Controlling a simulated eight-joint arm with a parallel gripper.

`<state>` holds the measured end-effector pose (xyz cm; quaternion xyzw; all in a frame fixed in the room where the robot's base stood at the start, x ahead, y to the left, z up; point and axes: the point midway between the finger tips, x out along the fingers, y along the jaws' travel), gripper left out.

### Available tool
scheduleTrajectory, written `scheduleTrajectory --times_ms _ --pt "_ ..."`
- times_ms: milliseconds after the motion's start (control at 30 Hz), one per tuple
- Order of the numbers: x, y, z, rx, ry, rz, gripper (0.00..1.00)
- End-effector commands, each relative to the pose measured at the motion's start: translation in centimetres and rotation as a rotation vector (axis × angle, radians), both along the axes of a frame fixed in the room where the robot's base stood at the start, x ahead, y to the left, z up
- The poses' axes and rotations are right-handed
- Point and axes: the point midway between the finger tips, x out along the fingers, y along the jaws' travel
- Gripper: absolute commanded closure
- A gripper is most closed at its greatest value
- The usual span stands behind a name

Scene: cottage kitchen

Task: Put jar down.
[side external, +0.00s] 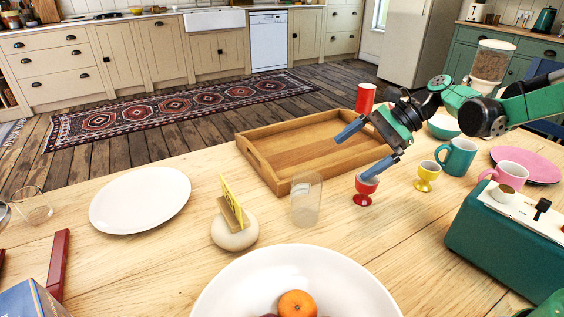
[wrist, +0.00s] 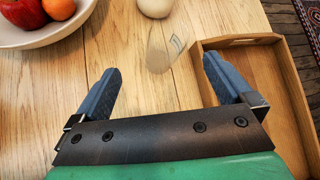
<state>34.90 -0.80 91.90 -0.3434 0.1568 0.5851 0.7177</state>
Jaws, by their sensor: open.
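A clear glass vessel, which I take to be the jar (side external: 306,202), stands upright on the wooden table, just off the near-left corner of the wooden tray. It also shows in the wrist view, where the see-through jar (wrist: 161,48) is faint, with a pale label-like patch, beyond the fingertips. My gripper (side external: 363,150) is open, its two blue fingers spread and empty. It is above the table near the tray's right side, apart from the jar. In the wrist view the open gripper (wrist: 162,66) points towards the jar.
The wooden tray (side external: 262,172) lies behind the jar. A pale stone holder (side external: 234,236) with a yellow card is left of it, a fruit bowl (side external: 240,287) in front. Red (side external: 366,187) and yellow (side external: 427,176) egg cups stand right. A white plate (side external: 140,200) lies left.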

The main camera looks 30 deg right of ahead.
Motion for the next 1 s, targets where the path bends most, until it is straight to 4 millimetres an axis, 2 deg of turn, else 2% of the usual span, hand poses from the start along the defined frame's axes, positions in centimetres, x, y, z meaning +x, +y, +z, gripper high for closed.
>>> scheduleTrajectory --times_ms 33,200,400,500,700,1000 --pt "-1.0 1.0 0.4 -0.113 -0.074 0.062 0.00" --pt "-4.2 2.0 0.7 -0.529 -0.351 0.332 0.00" --pt "-7.6 1.6 0.6 -0.988 -0.648 0.736 0.00" --pt "-8.5 1.2 0.5 -1.155 -0.752 0.908 0.00" --pt "-9.2 0.8 0.5 -1.318 -0.847 1.086 0.00" --pt "-9.2 0.7 0.5 -1.331 -0.852 1.098 0.00"
